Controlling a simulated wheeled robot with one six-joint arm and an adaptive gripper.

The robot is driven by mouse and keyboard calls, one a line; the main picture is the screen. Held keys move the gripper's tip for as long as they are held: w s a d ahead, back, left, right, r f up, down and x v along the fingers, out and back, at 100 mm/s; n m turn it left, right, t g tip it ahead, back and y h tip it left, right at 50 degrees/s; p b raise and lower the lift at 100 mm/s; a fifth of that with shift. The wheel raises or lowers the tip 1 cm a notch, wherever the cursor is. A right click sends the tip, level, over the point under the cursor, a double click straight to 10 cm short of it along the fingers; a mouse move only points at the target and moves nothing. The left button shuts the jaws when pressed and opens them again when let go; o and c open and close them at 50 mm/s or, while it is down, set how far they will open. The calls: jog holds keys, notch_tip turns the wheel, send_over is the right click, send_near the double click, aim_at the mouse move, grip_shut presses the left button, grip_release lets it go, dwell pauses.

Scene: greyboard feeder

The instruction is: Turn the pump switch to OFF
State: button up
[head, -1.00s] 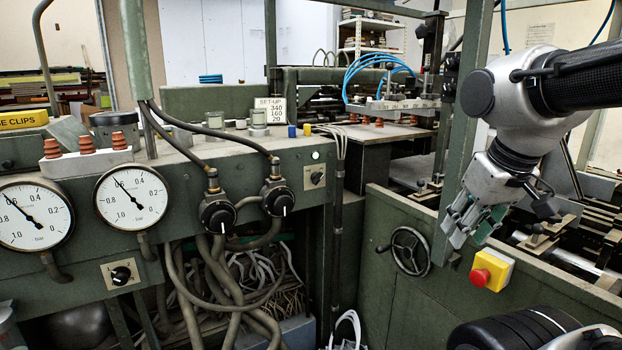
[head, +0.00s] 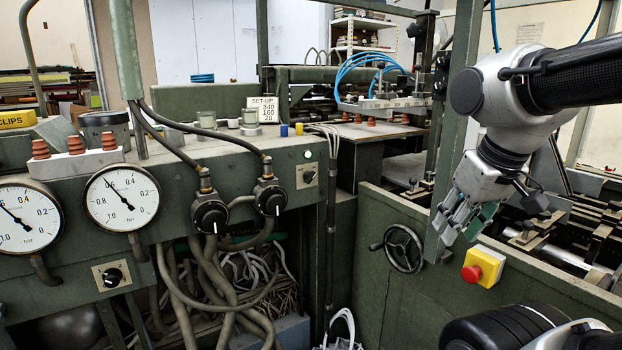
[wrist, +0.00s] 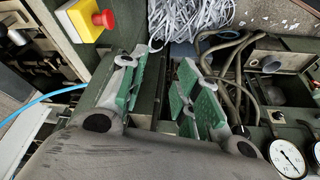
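Two black rotary switches on pale plates show in the head view. One (head: 112,276) is low on the green front panel below the gauges. The other (head: 308,175) is at the panel's right end, below a small white lamp. Their lettering is too small to read, so I cannot tell which is the pump switch or its setting. My gripper (head: 465,222) hangs at the right, near a green post and well apart from both switches. In the wrist view its green-padded fingers (wrist: 166,82) are spread with nothing between them.
Two black regulator knobs (head: 210,216) (head: 270,200) and two gauges (head: 121,197) line the panel, with hoses below. A handwheel (head: 404,248) and a yellow box with a red button (head: 483,265) are near my gripper. Open space lies before the panel.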

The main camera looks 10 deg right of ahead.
notch_tip(320, 180, down, 6)
jog(key=w+g, duration=0.2)
jog(key=g, duration=0.1)
jog(key=m+t+y, duration=0.5)
jog(key=t+y, duration=0.1)
jog(key=t, duration=1)
send_near(313, 177)
jog(key=w, duration=0.2)
jog(key=x, duration=0.6)
jog(key=shift+w+a, duration=0.25)
jog(key=shift+a, duration=0.1)
jog(key=shift+w+a, duration=0.1)
jog(key=shift+w, duration=0.25)
grip_shut()
